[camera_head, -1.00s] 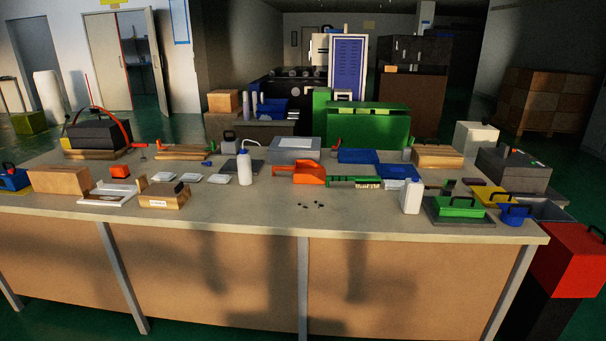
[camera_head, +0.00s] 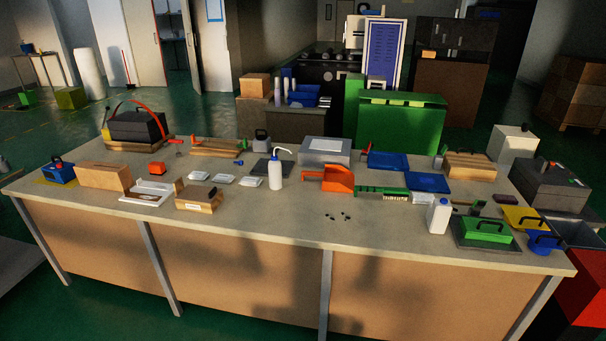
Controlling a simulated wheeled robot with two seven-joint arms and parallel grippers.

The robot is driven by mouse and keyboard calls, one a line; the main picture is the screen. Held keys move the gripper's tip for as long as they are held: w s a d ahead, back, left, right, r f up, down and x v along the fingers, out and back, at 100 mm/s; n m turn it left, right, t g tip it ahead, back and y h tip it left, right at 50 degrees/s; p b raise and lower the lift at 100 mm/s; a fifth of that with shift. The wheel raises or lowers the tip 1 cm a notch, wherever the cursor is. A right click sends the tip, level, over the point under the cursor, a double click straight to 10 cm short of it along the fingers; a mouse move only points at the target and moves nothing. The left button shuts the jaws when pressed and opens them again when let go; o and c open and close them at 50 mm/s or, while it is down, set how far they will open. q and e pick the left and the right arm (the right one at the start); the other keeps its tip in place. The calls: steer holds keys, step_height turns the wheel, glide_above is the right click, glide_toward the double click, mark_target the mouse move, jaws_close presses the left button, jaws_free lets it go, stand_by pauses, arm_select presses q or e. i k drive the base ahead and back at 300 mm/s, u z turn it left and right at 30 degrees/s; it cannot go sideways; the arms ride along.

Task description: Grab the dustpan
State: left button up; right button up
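An orange-red dustpan (camera_head: 338,180) lies on the workbench (camera_head: 290,230), right of the middle. Its scoop faces right and its handle points left. A green brush with pale bristles (camera_head: 396,196) lies to its right, close to it. Neither of my grippers shows in the head view.
A white squeeze bottle (camera_head: 276,170) stands left of the dustpan, and a grey box (camera_head: 325,150) is behind it. A white jug (camera_head: 438,216) stands to the right. The bench's front middle is mostly clear.

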mark_target(336, 178)
steer(key=u, duration=0.65)
steer(key=i, duration=0.95)
steer(key=u, duration=0.3)
